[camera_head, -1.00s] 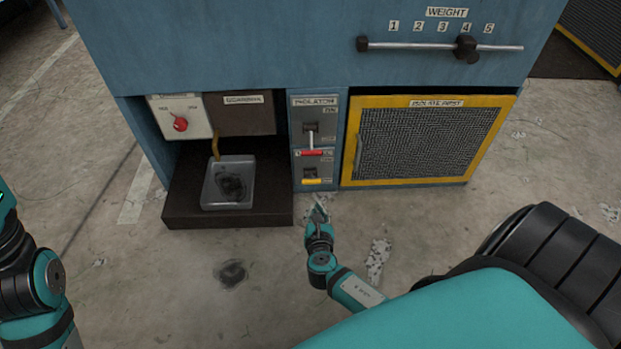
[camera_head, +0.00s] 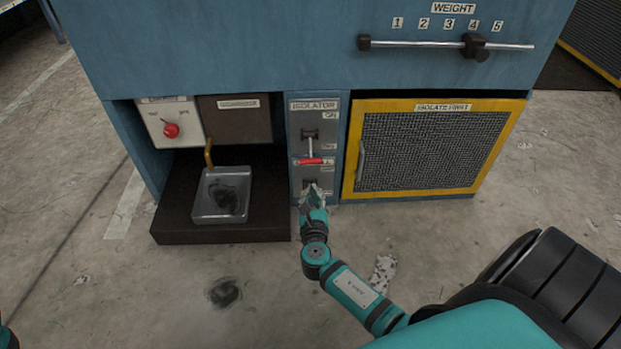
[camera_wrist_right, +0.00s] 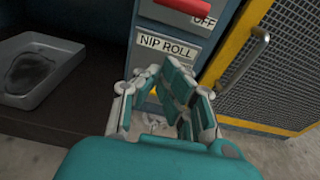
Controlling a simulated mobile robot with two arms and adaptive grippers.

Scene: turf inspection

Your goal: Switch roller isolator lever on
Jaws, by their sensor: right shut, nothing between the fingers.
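The isolator panel (camera_head: 296,135) stands in the middle of the blue machine. Its upper lever has a red handle (camera_head: 311,161) and points down, towards the OFF mark. The red handle also shows at the top of the right wrist view (camera_wrist_right: 187,4). Below it is a second switch under a label (camera_wrist_right: 166,46) reading NIP ROLL. My right gripper (camera_head: 313,193) is shut and empty in front of this lower switch and hides most of it. A bit of its yellow handle (camera_wrist_right: 153,92) shows behind the fingers; touch cannot be told. My left gripper is out of view.
A yellow-framed mesh guard (camera_head: 433,148) with a handle is right of the panel. A weight slider (camera_head: 476,47) is above. Floor in front is open.

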